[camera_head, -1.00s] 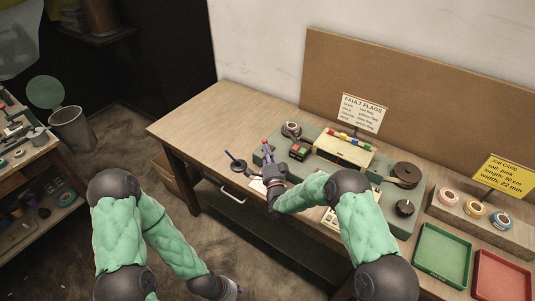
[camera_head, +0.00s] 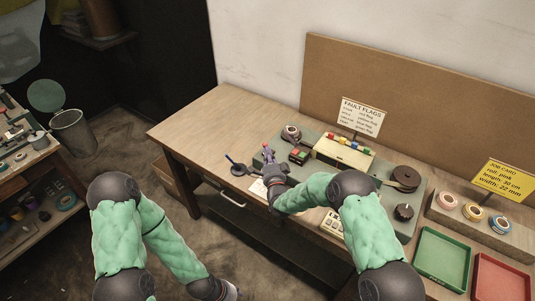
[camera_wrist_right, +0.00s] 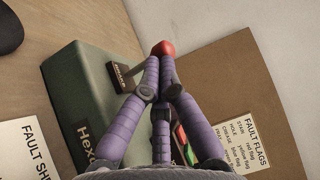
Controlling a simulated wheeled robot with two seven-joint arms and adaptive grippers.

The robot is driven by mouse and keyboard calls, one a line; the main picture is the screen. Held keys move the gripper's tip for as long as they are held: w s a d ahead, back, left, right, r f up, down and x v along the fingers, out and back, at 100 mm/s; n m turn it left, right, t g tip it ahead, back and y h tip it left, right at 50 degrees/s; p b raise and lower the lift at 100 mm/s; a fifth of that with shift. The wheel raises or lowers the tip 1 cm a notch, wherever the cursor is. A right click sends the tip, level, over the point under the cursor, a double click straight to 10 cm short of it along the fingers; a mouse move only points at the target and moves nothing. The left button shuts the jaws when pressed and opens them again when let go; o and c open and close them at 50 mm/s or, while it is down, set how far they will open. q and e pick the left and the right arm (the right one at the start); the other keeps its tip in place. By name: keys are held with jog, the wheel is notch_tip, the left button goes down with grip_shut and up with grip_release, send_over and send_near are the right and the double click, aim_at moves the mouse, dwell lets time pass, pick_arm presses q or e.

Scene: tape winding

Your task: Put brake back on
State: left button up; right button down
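The green winding machine (camera_head: 395,223) stands on the wooden bench. A red knob (camera_wrist_right: 163,48), which looks like the brake handle, shows at its end in the right wrist view, near a small dark labelled block (camera_wrist_right: 122,76). My right gripper (camera_head: 267,153) is at the machine's left end. In the right wrist view its purple fingers (camera_wrist_right: 160,62) come together right at the red knob and partly hide what is under it. I cannot tell whether they pinch the knob or only press against it. My left gripper (camera_head: 230,291) hangs low at the bottom, away from the bench; its fingers are unclear.
A dark spindle stand (camera_head: 238,165) is left of the right gripper. Green (camera_head: 442,258) and red trays lie at right. The bench's left end is clear.

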jog(key=shift+w+d+r+m+g+p, duration=0.25)
jog(key=shift+w+r+m+g+p, duration=0.1)
jog(key=shift+r+m+g, duration=0.25)
jog(key=shift+w+d+r+m+g, duration=0.15)
jog(key=shift+w+d+m+g, duration=0.15)
jog(key=shift+m+g, duration=0.3)
jog(key=shift+w+d+r+m+g, duration=0.15)
jog(key=shift+w+d+m+g, duration=0.1)
jog(key=shift+w+m+g, duration=0.25)
jog(key=shift+w+d+m+g, duration=0.2)
jog(key=shift+w+m+g, duration=0.05)
jog(key=shift+m+g, duration=0.3)
